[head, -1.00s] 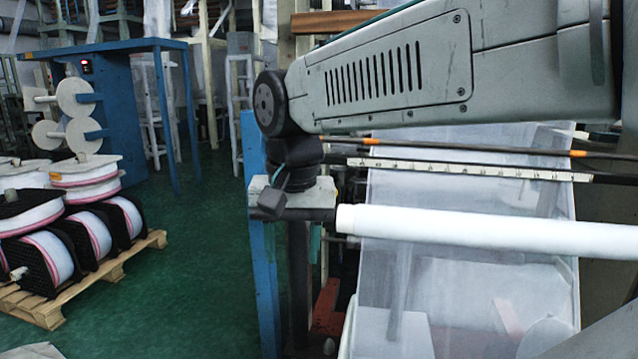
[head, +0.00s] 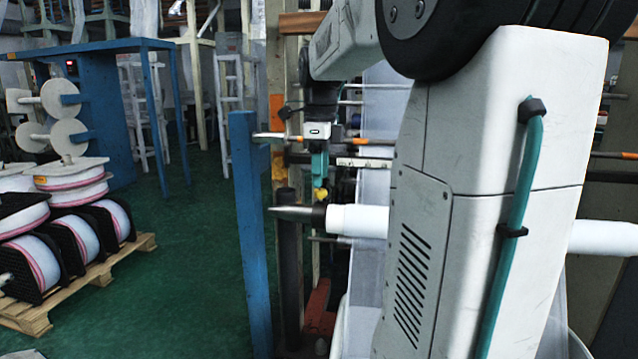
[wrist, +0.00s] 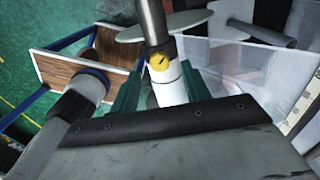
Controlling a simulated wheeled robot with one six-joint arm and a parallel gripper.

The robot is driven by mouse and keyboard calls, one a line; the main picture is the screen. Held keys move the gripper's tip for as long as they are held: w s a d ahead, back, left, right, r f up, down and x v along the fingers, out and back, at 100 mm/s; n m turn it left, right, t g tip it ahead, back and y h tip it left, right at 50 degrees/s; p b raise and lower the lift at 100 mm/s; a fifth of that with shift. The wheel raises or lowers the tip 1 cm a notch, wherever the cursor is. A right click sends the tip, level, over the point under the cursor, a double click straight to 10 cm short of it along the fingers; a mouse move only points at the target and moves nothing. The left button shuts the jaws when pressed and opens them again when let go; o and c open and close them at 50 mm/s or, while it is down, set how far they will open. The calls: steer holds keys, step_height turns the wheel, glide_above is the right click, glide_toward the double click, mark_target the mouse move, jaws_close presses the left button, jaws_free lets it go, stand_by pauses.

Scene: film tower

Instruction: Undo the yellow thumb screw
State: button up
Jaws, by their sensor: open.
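The yellow thumb screw (wrist: 159,63) sits on a grey collar (wrist: 157,48) on the shaft, beside the end of the white roll (wrist: 171,88). In the head view the thumb screw (head: 321,195) shows as a small yellow spot on top of the dark collar (head: 319,214), by the left end of the white roll (head: 358,221). My gripper (head: 320,182) points down directly above it. In the wrist view the teal fingers of my gripper (wrist: 160,70) are apart, one on each side of the screw. I cannot tell whether they touch it.
A blue post (head: 247,230) stands left of the shaft's tip. Rods with orange sections (head: 374,141) run behind my gripper. Film (wrist: 230,70) hangs on the right in the wrist view. A pallet (head: 88,287) with spools stands at left; green floor (head: 190,250) is open.

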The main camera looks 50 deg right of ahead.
mark_target(320, 190)
steer(key=shift+f, duration=1.5)
steer(key=c, duration=1)
